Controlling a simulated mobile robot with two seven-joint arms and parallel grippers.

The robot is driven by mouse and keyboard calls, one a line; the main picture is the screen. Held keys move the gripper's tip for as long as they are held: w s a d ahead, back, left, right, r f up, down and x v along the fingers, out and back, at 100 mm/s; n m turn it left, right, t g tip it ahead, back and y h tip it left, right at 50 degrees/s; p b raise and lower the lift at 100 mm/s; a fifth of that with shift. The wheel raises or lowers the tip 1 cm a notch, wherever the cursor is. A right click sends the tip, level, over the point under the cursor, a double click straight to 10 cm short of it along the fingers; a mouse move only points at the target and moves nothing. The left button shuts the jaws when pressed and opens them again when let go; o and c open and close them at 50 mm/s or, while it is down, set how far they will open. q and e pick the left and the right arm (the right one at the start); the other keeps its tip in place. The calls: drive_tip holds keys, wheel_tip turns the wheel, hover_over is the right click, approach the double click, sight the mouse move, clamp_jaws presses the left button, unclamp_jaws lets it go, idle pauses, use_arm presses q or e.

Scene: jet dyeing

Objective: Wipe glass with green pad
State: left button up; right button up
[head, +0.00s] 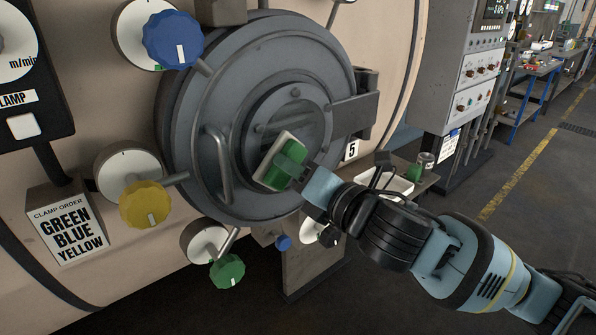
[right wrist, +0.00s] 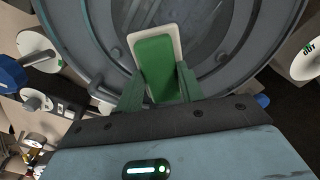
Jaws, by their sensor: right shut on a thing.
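The green pad (head: 280,160) has a white edge and is tilted in front of the round glass (head: 290,118) at the middle of the grey door. My right gripper (head: 294,168) is shut on the pad. In the right wrist view the pad (right wrist: 157,66) sits between the green fingers of my right gripper (right wrist: 160,88), with the glass (right wrist: 195,35) behind it. The pad covers the lower left part of the glass. I cannot tell whether it touches the glass. My left gripper is not in view.
Blue (head: 172,40), yellow (head: 146,204) and green (head: 227,271) clamp knobs surround the door's left side. A curved door handle (head: 217,165) stands out left of the glass. A white tray (head: 393,183) on a small stand is beyond my right arm. Open floor lies at right.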

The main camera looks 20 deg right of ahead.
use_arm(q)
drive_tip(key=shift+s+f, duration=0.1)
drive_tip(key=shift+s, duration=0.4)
use_arm(e)
drive_tip(key=shift+w, duration=0.15)
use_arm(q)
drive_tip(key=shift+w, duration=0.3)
use_arm(e)
drive_tip(key=shift+w+a, duration=0.15)
drive_tip(key=shift+w, duration=0.15)
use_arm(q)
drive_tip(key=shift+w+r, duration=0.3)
use_arm(e)
drive_tip(key=shift+w+a, duration=0.1)
drive_tip(key=shift+w, duration=0.1)
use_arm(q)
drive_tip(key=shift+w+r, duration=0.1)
use_arm(e)
drive_tip(key=shift+w+a, duration=0.1)
drive_tip(key=shift+w, duration=0.1)
use_arm(q)
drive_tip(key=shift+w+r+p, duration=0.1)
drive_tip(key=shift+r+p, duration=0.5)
drive_tip(key=shift+p, duration=0.15)
use_arm(e)
drive_tip(key=d, duration=0.1)
drive_tip(key=w+d, duration=0.1)
drive_tip(key=d, duration=0.1)
drive_tip(key=shift+d, duration=0.25)
